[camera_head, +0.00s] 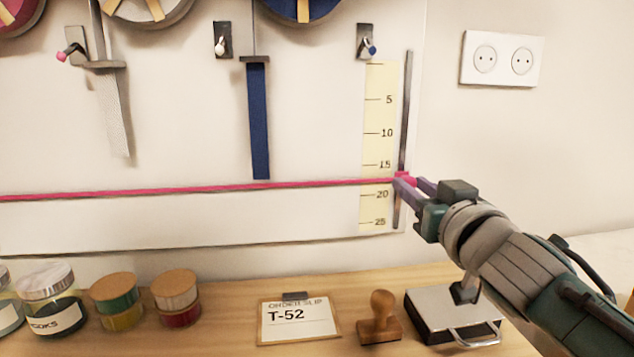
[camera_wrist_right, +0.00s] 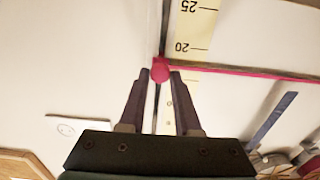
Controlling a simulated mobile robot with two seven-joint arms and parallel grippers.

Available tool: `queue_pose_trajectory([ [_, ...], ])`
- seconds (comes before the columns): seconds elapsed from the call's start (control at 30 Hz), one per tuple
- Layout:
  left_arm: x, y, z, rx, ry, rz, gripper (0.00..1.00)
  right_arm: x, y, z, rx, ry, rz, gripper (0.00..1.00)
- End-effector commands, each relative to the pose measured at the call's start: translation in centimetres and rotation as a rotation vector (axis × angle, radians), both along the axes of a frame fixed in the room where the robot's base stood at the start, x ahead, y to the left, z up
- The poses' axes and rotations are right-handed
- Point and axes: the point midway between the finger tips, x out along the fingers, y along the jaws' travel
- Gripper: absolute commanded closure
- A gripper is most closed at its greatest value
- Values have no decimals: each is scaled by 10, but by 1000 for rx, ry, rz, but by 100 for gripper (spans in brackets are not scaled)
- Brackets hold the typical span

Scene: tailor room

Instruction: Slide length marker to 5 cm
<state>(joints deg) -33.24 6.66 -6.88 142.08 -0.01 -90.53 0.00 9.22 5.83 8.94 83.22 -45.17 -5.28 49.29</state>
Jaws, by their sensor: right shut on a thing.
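The length marker is a pink knob (camera_head: 404,177) on a dark vertical rail (camera_head: 405,110), with a pink line (camera_head: 200,188) running left from it across the white wall board. My right gripper (camera_head: 407,183) comes in from the lower right and is shut on the pink knob. In the right wrist view the knob (camera_wrist_right: 160,70) sits between the two purple fingertips (camera_wrist_right: 160,75). My left gripper is not in view.
A blue strip (camera_head: 258,120) and a grey strip (camera_head: 113,115) hang left of the scale. A wall socket (camera_head: 502,59) is at the upper right. Below are an order slip (camera_head: 298,321), a wooden stamp (camera_head: 380,320), a metal-lidded box (camera_head: 452,312), jars and spools. The rail above the knob is clear.

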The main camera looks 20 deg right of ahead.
Motion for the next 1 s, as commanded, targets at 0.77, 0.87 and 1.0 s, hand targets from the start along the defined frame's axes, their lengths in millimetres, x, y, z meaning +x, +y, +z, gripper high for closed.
queue_pose_trajectory([
  [0.77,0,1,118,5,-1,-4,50,0,0,124,0,-5,1,100],
  [0.87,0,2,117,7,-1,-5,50,0,0,123,0,-5,1,100],
  [1.0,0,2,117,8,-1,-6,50,0,0,122,0,-4,1,100],
])
